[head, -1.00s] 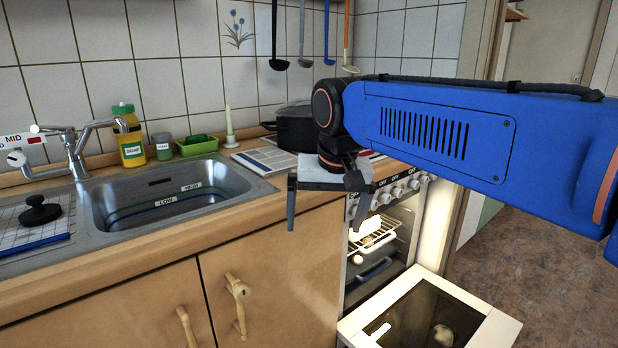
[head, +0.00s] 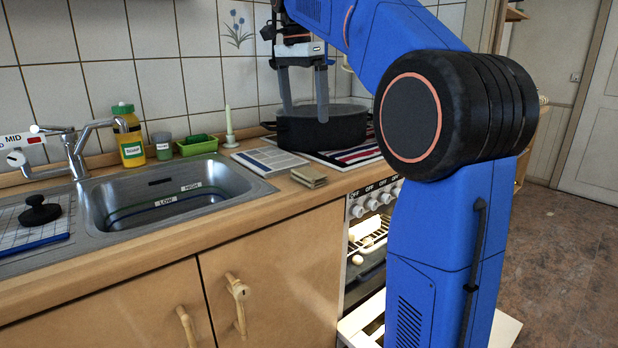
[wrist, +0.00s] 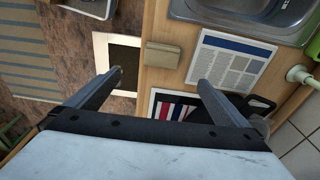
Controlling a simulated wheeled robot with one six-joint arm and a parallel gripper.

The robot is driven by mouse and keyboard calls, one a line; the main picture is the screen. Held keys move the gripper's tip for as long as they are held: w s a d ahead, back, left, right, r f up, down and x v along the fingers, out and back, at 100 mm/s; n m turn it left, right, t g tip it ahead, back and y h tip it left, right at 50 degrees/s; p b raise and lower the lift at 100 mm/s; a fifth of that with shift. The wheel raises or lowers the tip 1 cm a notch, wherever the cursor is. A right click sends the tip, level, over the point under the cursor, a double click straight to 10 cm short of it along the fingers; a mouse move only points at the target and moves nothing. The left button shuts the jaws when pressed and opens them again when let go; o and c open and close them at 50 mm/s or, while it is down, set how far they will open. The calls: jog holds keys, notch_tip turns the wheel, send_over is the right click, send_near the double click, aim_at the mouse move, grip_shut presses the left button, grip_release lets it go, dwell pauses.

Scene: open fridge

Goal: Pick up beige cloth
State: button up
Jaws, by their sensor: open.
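The beige cloth (head: 309,176) is a small folded stack lying on the wooden counter near its front edge, right of the sink. It also shows in the wrist view (wrist: 161,56), near the top middle. My gripper (head: 304,112) is open and empty, pointing down, raised above the counter and in front of the black pot in the head view. In the wrist view its two fingers (wrist: 157,78) are spread wide, with the cloth beyond and between them, apart from both. Nothing hides the cloth in either view.
A printed sheet (head: 268,160) lies beside the cloth. Behind it, a black pot (head: 322,129) stands near a striped towel (head: 352,155). The sink (head: 175,195) is to the left. Below the counter, the oven door (wrist: 118,65) hangs open.

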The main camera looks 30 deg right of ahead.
send_over(309, 171)
jog(key=f, duration=1.1)
jog(key=shift+s+a+f, duration=0.2)
jog(key=shift+a+f, duration=0.1)
jog(key=shift+f, duration=0.1)
jog(key=shift+w+d+f, duration=0.1)
jog(key=shift+f, duration=1.25)
jog(key=shift+w+d+f, duration=0.1)
jog(key=shift+f, duration=1.2)
jog(key=c, duration=1.2)
notch_tip(309, 171, up, 10)
jog(key=shift+r, duration=0.1)
jog(key=o, duration=0.5)
jog(key=c, duration=0.3)
jog(key=shift+s, duration=0.1)
